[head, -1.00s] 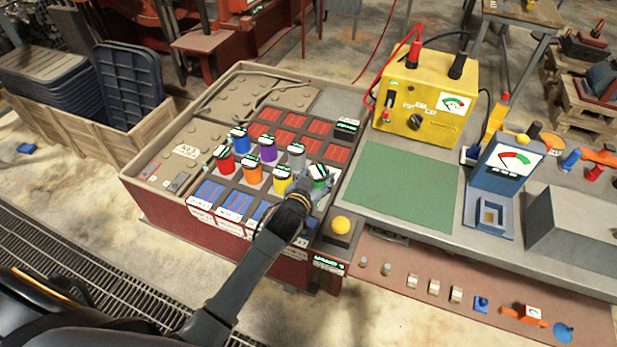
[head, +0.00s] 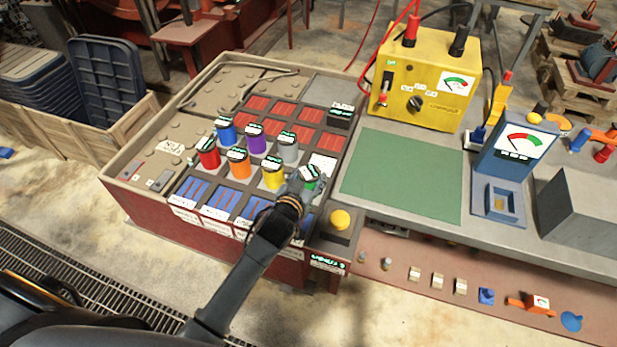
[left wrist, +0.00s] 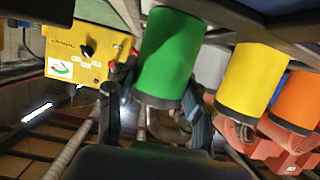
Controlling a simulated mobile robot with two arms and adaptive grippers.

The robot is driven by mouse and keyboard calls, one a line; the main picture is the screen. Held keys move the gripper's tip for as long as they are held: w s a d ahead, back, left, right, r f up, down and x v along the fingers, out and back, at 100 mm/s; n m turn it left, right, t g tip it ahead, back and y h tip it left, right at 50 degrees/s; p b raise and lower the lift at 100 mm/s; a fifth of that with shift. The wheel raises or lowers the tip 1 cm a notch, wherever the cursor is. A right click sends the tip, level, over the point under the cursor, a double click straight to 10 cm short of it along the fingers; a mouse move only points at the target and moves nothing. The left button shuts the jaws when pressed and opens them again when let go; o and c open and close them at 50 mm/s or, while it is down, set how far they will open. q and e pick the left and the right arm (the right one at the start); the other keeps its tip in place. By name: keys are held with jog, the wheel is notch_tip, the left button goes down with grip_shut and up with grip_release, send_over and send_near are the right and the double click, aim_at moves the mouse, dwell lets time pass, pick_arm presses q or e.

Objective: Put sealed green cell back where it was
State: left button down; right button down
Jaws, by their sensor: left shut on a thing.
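My left gripper (head: 300,187) is shut on the green cell (head: 311,180), near the right end of the cell tray (head: 122,172). The gripper hides much of the cell in the head view. In the left wrist view the green cell (left wrist: 168,55) is large, with one dark end between the fingers (left wrist: 155,112). I cannot tell whether the cell touches the tray. My right gripper is not in view.
Yellow (head: 272,177), orange (head: 238,163), red (head: 208,153), blue (head: 226,131), purple (head: 256,139) and grey (head: 288,149) cells stand close by on the left. A yellow button (head: 340,220) is at the right. The green mat (head: 405,175) is clear.

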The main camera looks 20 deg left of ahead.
pick_arm(q)
jog(key=c, duration=0.6)
grip_release()
jog(key=shift+f, duration=0.2)
jog(key=shift+r, duration=0.2)
jog(key=b+v, duration=0.1)
jog(key=v, duration=1.1)
jog(key=shift+a, duration=0.1)
